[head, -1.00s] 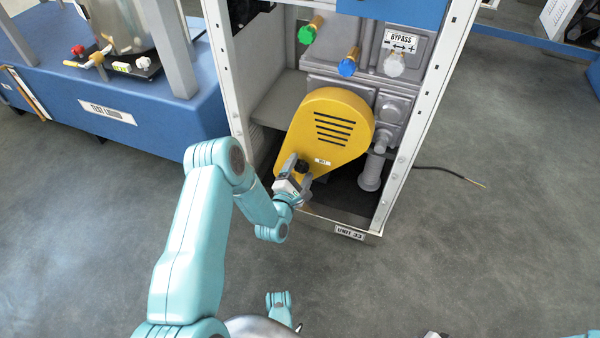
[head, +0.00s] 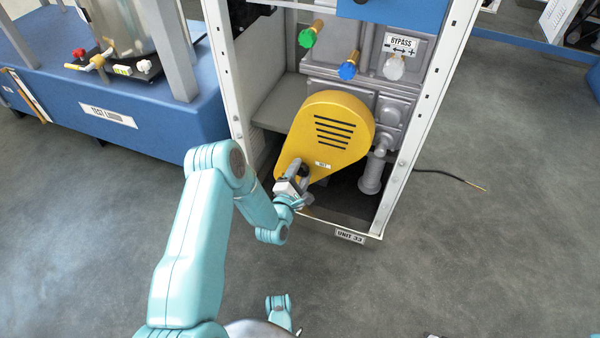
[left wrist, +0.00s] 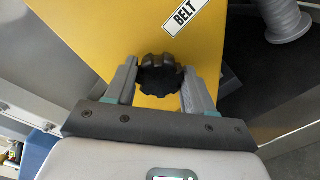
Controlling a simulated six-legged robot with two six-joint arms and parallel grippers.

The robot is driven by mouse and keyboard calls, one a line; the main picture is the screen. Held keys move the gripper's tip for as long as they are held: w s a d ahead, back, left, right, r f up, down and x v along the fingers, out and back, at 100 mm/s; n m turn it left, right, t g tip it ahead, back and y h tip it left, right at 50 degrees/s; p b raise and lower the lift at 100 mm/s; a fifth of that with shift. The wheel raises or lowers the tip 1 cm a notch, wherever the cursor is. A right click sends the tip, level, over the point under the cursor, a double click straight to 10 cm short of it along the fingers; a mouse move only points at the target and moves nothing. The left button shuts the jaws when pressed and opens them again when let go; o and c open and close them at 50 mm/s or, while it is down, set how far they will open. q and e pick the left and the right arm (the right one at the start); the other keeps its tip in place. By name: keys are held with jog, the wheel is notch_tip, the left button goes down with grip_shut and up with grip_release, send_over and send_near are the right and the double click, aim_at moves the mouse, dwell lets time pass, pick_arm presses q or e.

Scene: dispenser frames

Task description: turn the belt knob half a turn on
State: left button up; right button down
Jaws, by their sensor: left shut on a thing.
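The yellow belt cover (head: 325,130) sits in the lower part of the white-framed unit; its "BELT" label (left wrist: 187,14) shows in the left wrist view. The black lobed belt knob (left wrist: 160,76) is on the cover's narrow lower end. My left gripper (head: 297,172) is at this knob, with a finger on each side of it, shut on it. The same gripper (left wrist: 160,88) fills the lower part of the left wrist view. In the head view the fingers mostly hide the knob. My right gripper is not in view.
Green (head: 307,37), blue (head: 348,70) and pale grey (head: 395,67) knobs stick out above the cover. The frame's white posts (head: 425,110) flank the opening. A grey ribbed fitting (head: 371,175) stands right of the cover. A loose cable (head: 450,176) lies on the open floor at right.

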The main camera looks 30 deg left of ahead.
pick_arm(q)
jog(key=shift+w+a+m, duration=0.1)
jog(key=shift+a+m, duration=0.05)
jog(key=shift+m, duration=8.65)
jog(key=shift+w+a+m, duration=0.1)
jog(key=shift+m, duration=8.7)
jog(key=shift+s, duration=0.1)
jog(key=o, duration=1)
jog(key=shift+f, duration=0.15)
jog(key=shift+o, duration=0.2)
